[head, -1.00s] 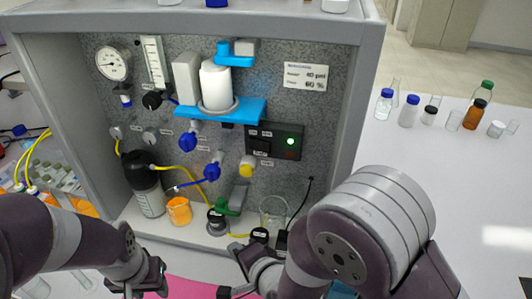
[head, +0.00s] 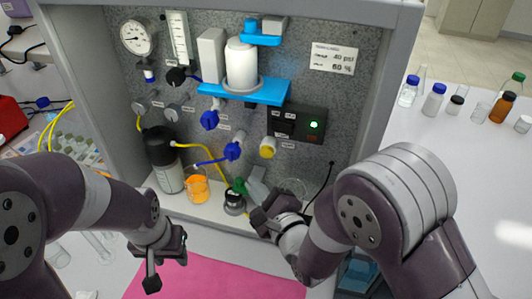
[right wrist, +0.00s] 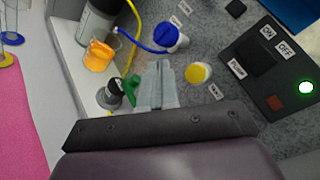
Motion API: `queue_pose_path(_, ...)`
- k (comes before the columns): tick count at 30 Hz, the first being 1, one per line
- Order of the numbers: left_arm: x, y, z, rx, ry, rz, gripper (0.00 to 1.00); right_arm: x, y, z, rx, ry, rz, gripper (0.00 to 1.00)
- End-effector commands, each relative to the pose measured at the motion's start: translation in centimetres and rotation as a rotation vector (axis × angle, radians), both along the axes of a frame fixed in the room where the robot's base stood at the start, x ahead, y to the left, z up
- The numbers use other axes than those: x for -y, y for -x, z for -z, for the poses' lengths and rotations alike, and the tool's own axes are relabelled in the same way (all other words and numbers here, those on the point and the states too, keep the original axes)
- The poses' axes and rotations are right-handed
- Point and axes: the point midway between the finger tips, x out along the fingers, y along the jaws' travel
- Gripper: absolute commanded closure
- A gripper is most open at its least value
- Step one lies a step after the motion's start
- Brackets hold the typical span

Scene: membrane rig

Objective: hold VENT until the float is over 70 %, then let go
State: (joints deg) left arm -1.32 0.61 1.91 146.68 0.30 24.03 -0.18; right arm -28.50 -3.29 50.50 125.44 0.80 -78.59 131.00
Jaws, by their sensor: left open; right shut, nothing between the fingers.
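A yellow round knob (head: 267,148) sits on the panel, with a small label beside it that I cannot read for certain as VENT; it also shows in the right wrist view (right wrist: 198,74). The clear scaled tube (head: 178,38) stands at the panel's upper left; its float is too small to read. My right gripper (head: 262,208) is shut and empty, below the yellow knob and apart from it; its fingertips are hard to make out against grey parts. My left gripper (head: 166,272) is open and empty over the front of the table.
A switch box (head: 300,123) with a lit green lamp is right of the knob. Blue valves (head: 232,150), a dark bottle (head: 163,160) and an orange beaker (head: 196,187) crowd the left. A pressure gauge (head: 138,37) and a card (head: 333,59) are higher up. A pink mat (head: 215,275) lies in front.

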Motion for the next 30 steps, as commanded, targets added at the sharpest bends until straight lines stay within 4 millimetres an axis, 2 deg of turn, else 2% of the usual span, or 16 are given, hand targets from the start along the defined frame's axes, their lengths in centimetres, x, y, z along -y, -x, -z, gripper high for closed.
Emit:
queue_pose_path(6, 0.0, 0.0, -0.1, 0.0, 0.0, 0.0, 0.57, 1.1, -3.2, 0.0, 0.0, 0.0, 0.004, 1.0)
queue_pose_path(12, 0.0, 0.0, 0.3, 0.0, 0.0, 0.0, 0.57, 1.7, -5.2, 0.1, 0.001, 0.0, 0.002, 1.0)
queue_pose_path(18, 0.0, 0.0, 0.3, 0.0, 0.0, 0.0, 0.57, 2.0, -6.0, 0.0, 0.001, 0.001, 0.001, 1.0)
queue_pose_path(30, 0.0, 0.0, 0.3, 0.0, 0.0, 0.0, 0.57, 2.0, -6.0, 0.0, 0.0, 0.001, 0.001, 1.0)
